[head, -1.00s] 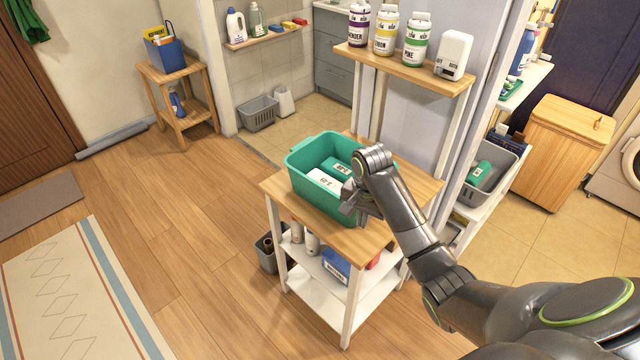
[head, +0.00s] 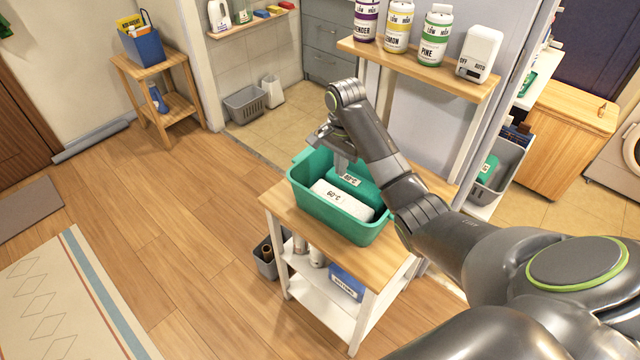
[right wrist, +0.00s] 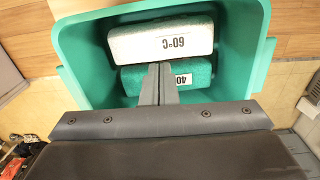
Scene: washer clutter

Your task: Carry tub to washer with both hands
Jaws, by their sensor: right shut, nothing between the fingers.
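The green tub (head: 322,214) stands on the wooden top of a small white-legged shelf table (head: 281,208). Inside it lie a white block (head: 342,199) marked 60°C and a green block (head: 352,181) with a white label. The right wrist view shows the tub (right wrist: 87,75) and both blocks from above. My right gripper (head: 343,160) is shut and empty, fingers pointing down over the tub's far side. In the right wrist view its fingertips (right wrist: 160,72) overlap the blocks; contact is unclear. A washer (head: 631,150) is partly visible at the far right. My left gripper is out of view.
A wall shelf (head: 420,68) with bottles and a white box stands behind the tub. A grey basket (head: 497,170) sits on a rack to the right, before a wooden cabinet (head: 565,140). A small bin (head: 266,262) stands left of the table. The wooden floor at left is open.

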